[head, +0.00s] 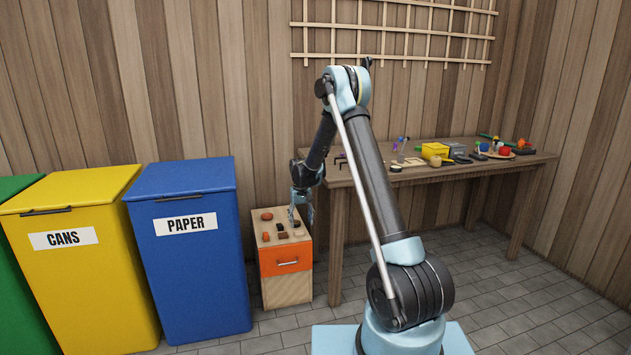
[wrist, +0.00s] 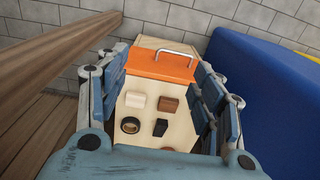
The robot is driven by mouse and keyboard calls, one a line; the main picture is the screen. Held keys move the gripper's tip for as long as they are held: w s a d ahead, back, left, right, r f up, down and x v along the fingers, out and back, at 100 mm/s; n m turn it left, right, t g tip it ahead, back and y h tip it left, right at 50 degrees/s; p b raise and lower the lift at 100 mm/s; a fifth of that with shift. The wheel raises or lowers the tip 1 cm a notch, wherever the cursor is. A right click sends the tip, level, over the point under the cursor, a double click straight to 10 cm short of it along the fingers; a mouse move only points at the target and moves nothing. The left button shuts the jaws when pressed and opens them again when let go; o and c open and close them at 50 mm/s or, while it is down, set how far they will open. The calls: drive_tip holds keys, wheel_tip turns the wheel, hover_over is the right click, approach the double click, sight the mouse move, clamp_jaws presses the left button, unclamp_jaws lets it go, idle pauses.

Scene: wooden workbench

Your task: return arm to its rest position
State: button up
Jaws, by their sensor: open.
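My arm reaches out from my base toward the small wooden cabinet (head: 288,290) in the head view. My gripper (head: 298,214) hangs over the cabinet's top, pointing down. In the wrist view my gripper (wrist: 160,95) is open, its two blue padded fingers apart with nothing between them touching. Below and between the fingers lie several small items on the cabinet top, among them a dark ring (wrist: 130,125), a black block (wrist: 160,128), a brown block (wrist: 169,104) and a pale block (wrist: 137,102). The cabinet has an orange drawer front (wrist: 160,66) with a metal handle.
A blue PAPER bin (head: 195,260) stands left of the cabinet, with a yellow CANS bin (head: 85,270) beyond it. The wooden workbench (head: 450,168), holding tools and other small items, stands to the right. A lattice (head: 400,28) hangs on the wall. Tiled floor (head: 520,300) is open at lower right.

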drive_tip(key=s+d+r+m, duration=0.1)
drive_tip(key=s+d+r, duration=0.55)
drive_tip(key=r, duration=0.25)
drive_tip(key=s+d+r, duration=0.6)
drive_tip(key=s+r, duration=0.2)
drive_tip(key=r, duration=0.2)
drive_tip(key=s+d+r+t, duration=0.15)
drive_tip(key=s+d, duration=0.25)
drive_tip(key=s, duration=0.4)
drive_tip(key=s+d+r, duration=0.3)
drive_tip(key=s, duration=0.4)
drive_tip(key=s+d+f, duration=0.2)
drive_tip(key=s, duration=0.5)
drive_tip(key=s+d+f+m, duration=0.1)
drive_tip(key=s+f, duration=0.2)
drive_tip(key=s, duration=0.4)
drive_tip(key=s+d+f+m, duration=0.1)
drive_tip(key=s+d+f, duration=0.1)
drive_tip(key=s, duration=0.4)
drive_tip(key=shift+s+d+f+t, duration=0.35)
drive_tip(key=shift+s+f, duration=0.05)
drive_tip(key=shift+f, duration=0.05)
drive_tip(key=shift+w+f, duration=0.2)
drive_tip(key=shift+w, duration=0.25)
